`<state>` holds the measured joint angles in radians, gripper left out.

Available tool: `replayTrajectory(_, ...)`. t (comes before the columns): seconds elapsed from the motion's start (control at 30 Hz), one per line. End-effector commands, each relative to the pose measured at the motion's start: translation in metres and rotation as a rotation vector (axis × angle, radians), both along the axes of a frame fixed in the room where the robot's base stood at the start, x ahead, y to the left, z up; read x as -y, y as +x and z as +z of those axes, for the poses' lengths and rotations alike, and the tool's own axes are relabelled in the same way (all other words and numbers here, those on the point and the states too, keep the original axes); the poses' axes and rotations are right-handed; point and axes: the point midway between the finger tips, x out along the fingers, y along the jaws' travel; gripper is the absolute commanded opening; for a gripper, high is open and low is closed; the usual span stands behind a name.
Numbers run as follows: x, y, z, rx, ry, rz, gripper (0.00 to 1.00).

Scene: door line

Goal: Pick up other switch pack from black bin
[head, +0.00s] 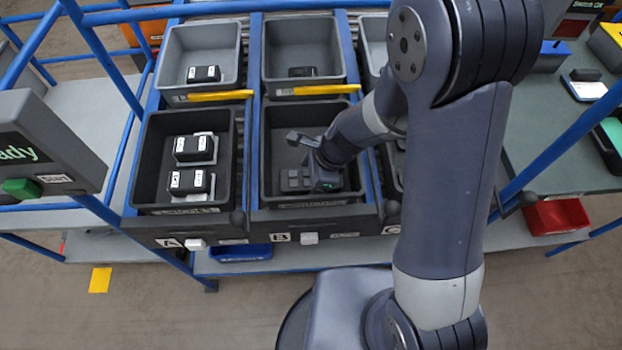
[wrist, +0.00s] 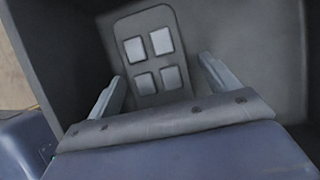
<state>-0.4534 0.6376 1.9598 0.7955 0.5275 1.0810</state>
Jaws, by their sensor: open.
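The switch pack (wrist: 150,50), a dark grey plate with light grey square buttons, lies in the middle black bin (head: 256,165), marked B. In the head view the pack (head: 295,180) shows near the bin's front left, partly hidden by my gripper (head: 322,182). My gripper is down inside this bin, beside or over the pack. In the wrist view my gripper (wrist: 160,84) is open, with one finger on each side of the pack's lower part. Whether the fingers touch it I cannot tell.
The left black bin (head: 143,160), marked A, holds two packs with white-labelled black tops (head: 192,147). Grey bins (head: 202,45) with yellow strips stand behind. Bin walls stand close around my gripper. My arm hides much of the right bin.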

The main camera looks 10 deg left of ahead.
Motion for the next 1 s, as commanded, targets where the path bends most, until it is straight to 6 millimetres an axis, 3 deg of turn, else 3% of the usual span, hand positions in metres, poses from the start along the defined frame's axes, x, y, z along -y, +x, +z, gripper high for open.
replayTrajectory(0.27, 0.0002, -0.0001, -0.0044, 0.000, 0.000, -0.001, 0.82)
replayTrajectory(0.9, 0.0002, -0.0001, -0.0036, -0.001, 0.000, 0.000, 0.30)
replayTrajectory(1.0, 0.0001, 0.0000, -0.0035, 0.000, 0.000, 0.000, 0.30)
